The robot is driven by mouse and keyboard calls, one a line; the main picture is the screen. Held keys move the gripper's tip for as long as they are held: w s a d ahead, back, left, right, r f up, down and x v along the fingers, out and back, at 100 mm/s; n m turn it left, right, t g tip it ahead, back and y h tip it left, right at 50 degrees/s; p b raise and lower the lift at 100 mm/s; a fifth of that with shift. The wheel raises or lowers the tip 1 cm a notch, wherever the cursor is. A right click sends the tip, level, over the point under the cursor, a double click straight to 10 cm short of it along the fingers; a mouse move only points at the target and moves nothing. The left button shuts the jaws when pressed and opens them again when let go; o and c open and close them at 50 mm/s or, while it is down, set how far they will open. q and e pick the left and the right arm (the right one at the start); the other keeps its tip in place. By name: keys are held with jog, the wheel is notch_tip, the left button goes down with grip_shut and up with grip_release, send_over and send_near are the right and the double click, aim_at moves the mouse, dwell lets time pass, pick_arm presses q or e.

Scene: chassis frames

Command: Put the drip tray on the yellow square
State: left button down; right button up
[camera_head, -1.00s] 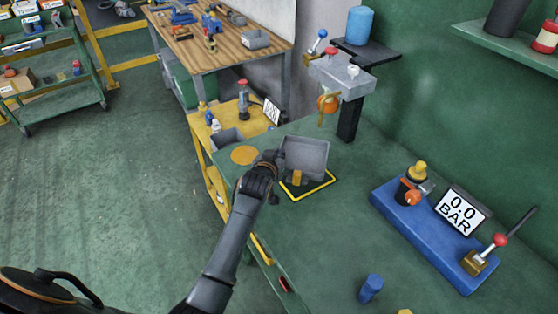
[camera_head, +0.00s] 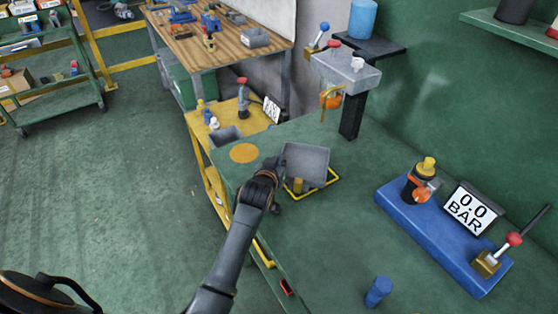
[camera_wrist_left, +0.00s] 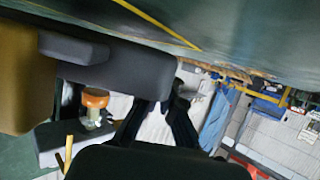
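The drip tray is a grey, open, shallow box (camera_head: 306,163) with a small yellow block on its near side. It is over the yellow square outline (camera_head: 331,186) on the green bench and covers much of it. I cannot tell whether it touches the bench. My left gripper (camera_head: 277,172) is at the tray's left side, its fingers closed at the tray's edge. In the left wrist view the tray (camera_wrist_left: 125,72) fills the upper left, with the dark fingers (camera_wrist_left: 158,100) reaching its edge. The exact contact is partly hidden. My right gripper is not in view.
A grey stand (camera_head: 345,75) with an orange valve rises behind the tray. A blue base (camera_head: 425,235) with a 0.0 BAR display stands to the right, and a blue cylinder (camera_head: 378,292) near the front. A yellow disc (camera_head: 243,153) lies left of the tray. Bench between is clear.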

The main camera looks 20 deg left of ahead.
pick_arm(q)
jog(key=c, duration=1.5)
grip_release()
jog(key=shift+f, duration=0.2)
jog(key=shift+s, duration=0.1)
jog(key=shift+r, duration=0.1)
jog(key=shift+r, duration=0.35)
jog(key=shift+s+d+r, duration=0.1)
jog(key=shift+r, duration=0.1)
jog(key=v, duration=1.1)
jog(key=shift+s+r, duration=0.25)
jog(key=shift+r, duration=0.05)
